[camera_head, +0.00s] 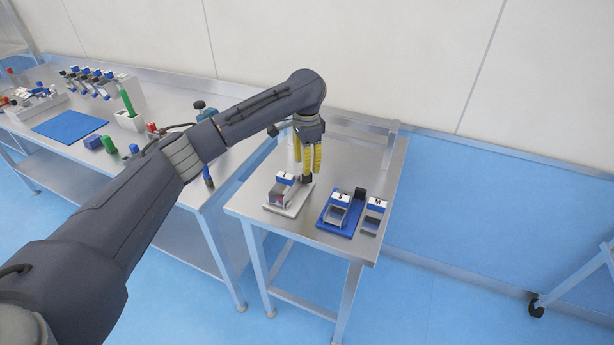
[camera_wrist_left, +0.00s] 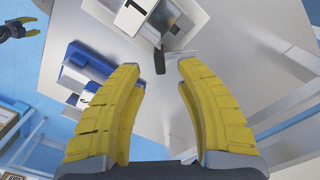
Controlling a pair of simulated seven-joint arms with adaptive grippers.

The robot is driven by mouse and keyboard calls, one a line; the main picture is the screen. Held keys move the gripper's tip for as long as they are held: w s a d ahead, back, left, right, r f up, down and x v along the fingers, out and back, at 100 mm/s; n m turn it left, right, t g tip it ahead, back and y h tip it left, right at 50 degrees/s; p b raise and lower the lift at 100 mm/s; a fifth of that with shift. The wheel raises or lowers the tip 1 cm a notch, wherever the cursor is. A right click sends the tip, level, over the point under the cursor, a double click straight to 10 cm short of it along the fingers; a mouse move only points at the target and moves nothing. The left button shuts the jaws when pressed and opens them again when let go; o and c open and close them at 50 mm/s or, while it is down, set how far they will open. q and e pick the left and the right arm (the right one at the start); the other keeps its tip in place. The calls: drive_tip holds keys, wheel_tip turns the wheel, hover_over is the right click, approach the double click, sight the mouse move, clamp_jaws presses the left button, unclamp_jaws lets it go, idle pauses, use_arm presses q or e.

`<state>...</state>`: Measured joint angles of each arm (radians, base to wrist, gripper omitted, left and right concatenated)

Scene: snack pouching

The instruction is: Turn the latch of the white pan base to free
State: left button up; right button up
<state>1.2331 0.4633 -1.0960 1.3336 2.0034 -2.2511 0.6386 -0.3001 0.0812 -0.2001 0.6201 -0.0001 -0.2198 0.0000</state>
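The white pan base (camera_head: 282,209) lies on the small steel table and carries a pan with a white-and-blue label (camera_head: 286,179). Its black latch (camera_head: 306,180) stands at the far right end of the base. In the left wrist view the latch (camera_wrist_left: 159,61) lies just beyond and between my fingertips. My left gripper (camera_head: 308,158) points down above the latch end. Its yellow fingers are apart with nothing between them in the left wrist view (camera_wrist_left: 160,74). Contact with the latch cannot be made out. My right gripper (camera_wrist_left: 28,27) shows small at the top left, fingers apart.
A blue base (camera_head: 325,222) with a pan labelled S stands to the right, with a pan labelled M (camera_head: 375,209) beside it. The steel table (camera_head: 345,165) is clear behind them. A longer bench (camera_head: 60,150) with tools and a blue mat (camera_head: 69,125) stands left.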

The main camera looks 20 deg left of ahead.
sight(307, 180)
use_arm(q)
drive_tip(key=shift+f, duration=2.7)
drive_tip(key=shift+o, duration=0.2)
clamp_jaws()
